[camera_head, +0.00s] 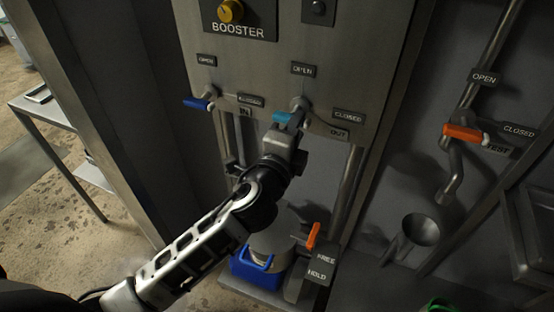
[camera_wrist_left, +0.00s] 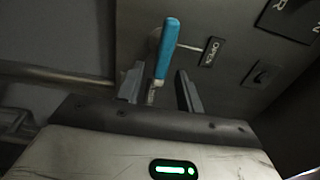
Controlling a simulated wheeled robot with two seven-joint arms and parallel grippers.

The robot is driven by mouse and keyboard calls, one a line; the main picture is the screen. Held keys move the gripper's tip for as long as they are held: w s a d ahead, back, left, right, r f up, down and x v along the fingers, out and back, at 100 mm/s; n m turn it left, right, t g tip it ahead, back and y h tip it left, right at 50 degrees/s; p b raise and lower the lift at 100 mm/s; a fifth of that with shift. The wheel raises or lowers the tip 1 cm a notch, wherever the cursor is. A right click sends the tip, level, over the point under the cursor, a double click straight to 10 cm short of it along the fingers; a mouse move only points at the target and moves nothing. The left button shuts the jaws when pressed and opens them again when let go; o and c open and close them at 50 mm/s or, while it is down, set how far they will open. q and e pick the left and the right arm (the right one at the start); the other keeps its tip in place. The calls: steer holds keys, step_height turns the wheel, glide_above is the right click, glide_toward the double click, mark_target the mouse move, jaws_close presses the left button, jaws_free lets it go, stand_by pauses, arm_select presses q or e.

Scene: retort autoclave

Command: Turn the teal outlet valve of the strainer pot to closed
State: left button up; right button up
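The teal outlet valve handle (camera_head: 282,117) sits on the steel panel, left of its pivot. An OPEN plate (camera_head: 304,69) is above it, and CLOSED (camera_head: 349,115) and OUT (camera_head: 338,134) plates are to its right. My left gripper (camera_head: 291,131) is right at the handle and covers part of the valve. In the left wrist view the teal handle (camera_wrist_left: 166,50) stands between the two parted fingers (camera_wrist_left: 160,88), with gaps visible on both sides. The OPEN plate (camera_wrist_left: 211,52) is to its right. My right gripper is not in view.
A blue valve handle (camera_head: 197,104) is to the left on the same panel. An orange-handled valve (camera_head: 463,132) and a funnel (camera_head: 420,230) are at right.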

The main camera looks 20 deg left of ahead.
arm_select(q)
steer(key=s+b, duration=0.2)
steer(key=s, duration=1.1)
steer(key=shift+a, duration=0.2)
steer(key=s+f+n+g+h, duration=0.1)
steer(key=s+f+n+g, duration=0.2)
steer(key=f+n, duration=0.5)
steer(key=s+f+n+g+h, duration=0.1)
steer(key=s+f+n+g, duration=0.3)
steer(key=f+n, duration=0.4)
step_height(320, 180, down, 7)
steer(key=shift+s+f+g+h, duration=0.1)
steer(key=shift+s+g+h, duration=0.2)
steer(key=shift+s, duration=0.35)
